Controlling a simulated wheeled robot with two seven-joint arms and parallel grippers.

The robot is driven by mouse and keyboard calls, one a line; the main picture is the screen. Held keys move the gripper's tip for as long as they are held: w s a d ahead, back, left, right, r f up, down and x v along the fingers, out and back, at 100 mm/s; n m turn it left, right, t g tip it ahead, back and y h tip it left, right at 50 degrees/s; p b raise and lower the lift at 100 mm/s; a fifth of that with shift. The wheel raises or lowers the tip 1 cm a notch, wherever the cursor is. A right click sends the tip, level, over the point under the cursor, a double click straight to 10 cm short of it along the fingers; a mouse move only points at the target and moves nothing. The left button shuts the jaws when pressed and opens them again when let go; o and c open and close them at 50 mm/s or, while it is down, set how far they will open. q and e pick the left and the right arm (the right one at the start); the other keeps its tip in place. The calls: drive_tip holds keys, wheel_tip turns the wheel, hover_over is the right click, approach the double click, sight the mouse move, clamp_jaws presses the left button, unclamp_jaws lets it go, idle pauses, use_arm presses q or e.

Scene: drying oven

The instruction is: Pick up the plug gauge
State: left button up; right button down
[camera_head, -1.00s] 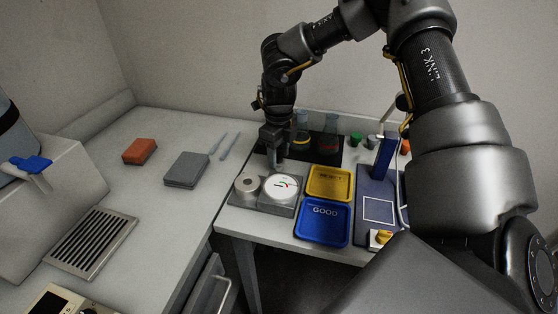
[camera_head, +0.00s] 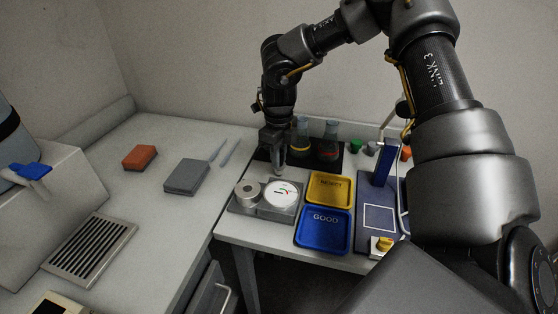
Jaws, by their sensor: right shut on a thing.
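My right gripper (camera_head: 274,146) hangs above the back edge of the grey holder (camera_head: 290,211) on the right-hand table, pointing down. It is shut on a small grey, pin-like piece, the plug gauge (camera_head: 279,169), which shows below the fingers. The fingers hide its upper part. I cannot tell whether its lower end is clear of the surface behind the holder. The holder carries a grey ring (camera_head: 246,193) on the left and a white round dial (camera_head: 283,195) on the right. My left gripper is not in view.
A yellow tray (camera_head: 329,202) marked REJECT and a blue GOOD tray (camera_head: 323,249) lie right of the holder. Flasks (camera_head: 328,148) on a dark mat stand close behind the gripper. A blue upright stand (camera_head: 382,164) is further right. The left counter has free room around an orange block (camera_head: 139,158).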

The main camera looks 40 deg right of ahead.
wheel_tip(320, 180, up, 9)
drive_tip(key=shift+f, duration=0.1)
wheel_tip(320, 180, up, 2)
drive_tip(key=shift+a+r, duration=0.1)
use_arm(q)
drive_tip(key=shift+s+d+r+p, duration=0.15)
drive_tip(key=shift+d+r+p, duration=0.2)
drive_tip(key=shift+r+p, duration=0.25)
use_arm(e)
wheel_tip(320, 180, up, 6)
drive_tip(key=shift+f, duration=0.1)
